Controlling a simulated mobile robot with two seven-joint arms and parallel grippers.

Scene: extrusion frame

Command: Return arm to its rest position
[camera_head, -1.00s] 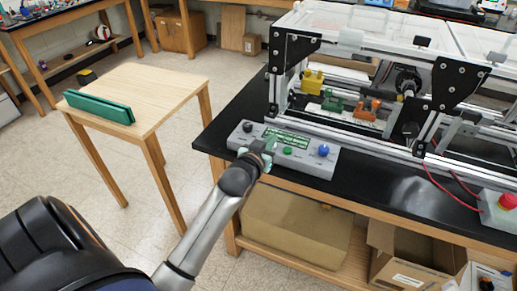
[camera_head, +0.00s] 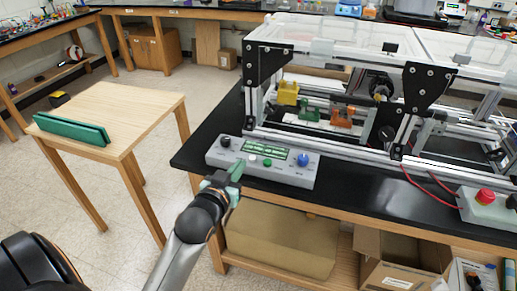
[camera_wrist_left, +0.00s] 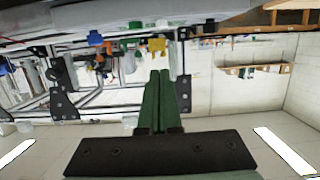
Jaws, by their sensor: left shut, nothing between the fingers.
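My left gripper (camera_head: 236,172) is shut and empty. In the head view its green fingers are near the front left edge of the grey control box (camera_head: 287,176), in front of its panel; I cannot tell whether they touch it. In the left wrist view the shut green fingers (camera_wrist_left: 160,100) point up the picture toward the extrusion frame. The control box has a blue knob (camera_head: 303,159), a green button (camera_head: 267,163) and a dark knob (camera_head: 225,142). My right gripper is not in view.
The aluminium extrusion frame (camera_head: 330,150) stands on the black bench (camera_head: 350,195) behind the control box. A red stop button (camera_head: 485,196) is at the right. A wooden table (camera_head: 120,100) with a green holder (camera_head: 70,129) stands left. Cardboard boxes (camera_head: 280,235) sit below the bench. Floor between is clear.

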